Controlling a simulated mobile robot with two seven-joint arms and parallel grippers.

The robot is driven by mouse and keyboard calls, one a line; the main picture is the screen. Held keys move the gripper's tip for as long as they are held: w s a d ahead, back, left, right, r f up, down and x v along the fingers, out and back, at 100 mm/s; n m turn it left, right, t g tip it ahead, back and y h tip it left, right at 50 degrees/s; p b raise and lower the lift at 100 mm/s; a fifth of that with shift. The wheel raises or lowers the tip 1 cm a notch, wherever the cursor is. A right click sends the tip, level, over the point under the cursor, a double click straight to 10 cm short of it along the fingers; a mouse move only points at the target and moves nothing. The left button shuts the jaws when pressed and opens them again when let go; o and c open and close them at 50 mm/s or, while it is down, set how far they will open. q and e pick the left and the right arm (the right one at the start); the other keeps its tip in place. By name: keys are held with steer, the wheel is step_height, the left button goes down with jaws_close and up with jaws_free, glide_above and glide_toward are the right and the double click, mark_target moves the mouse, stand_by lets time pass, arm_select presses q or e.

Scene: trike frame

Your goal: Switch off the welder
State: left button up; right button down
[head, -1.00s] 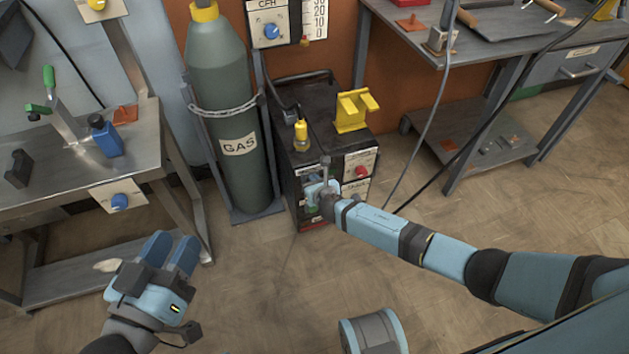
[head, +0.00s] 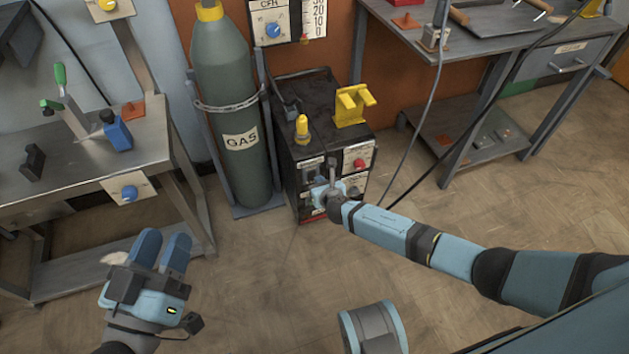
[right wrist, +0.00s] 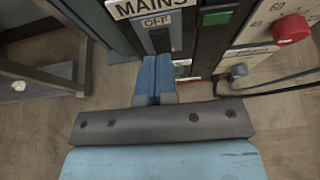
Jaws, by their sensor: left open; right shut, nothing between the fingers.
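The welder (head: 325,114) is a dark box beside the gas cylinder. Its front carries a red knob (head: 359,163), which also shows in the right wrist view (right wrist: 291,28). In the right wrist view, a MAINS label (right wrist: 146,5) and an OFF label (right wrist: 155,22) sit above a dark switch (right wrist: 160,41). My right gripper (right wrist: 156,60) is shut and empty, its fingertips close below or against this switch; I cannot tell if they touch. In the head view my right gripper (head: 328,192) covers part of the front. My left gripper (head: 164,245) is open and empty, low at the left.
The gas cylinder (head: 222,90) stands chained left of the welder. A metal workbench (head: 75,160) is at the left, another table (head: 450,50) at the right. Cables hang right of the welder. The floor (head: 250,270) in front is clear.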

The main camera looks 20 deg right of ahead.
arm_select(q)
steer(key=a+f+g+y+p, duration=0.1)
steer(key=p, duration=0.1)
steer(key=a+f+y+p, duration=0.1)
steer(key=f, duration=0.1)
steer(key=shift+w+g+p, duration=0.2)
steer(key=shift+g+p, duration=0.2)
arm_select(e)
steer(key=s+r, duration=0.6)
steer(key=s, duration=0.1)
steer(key=shift+d, duration=0.2)
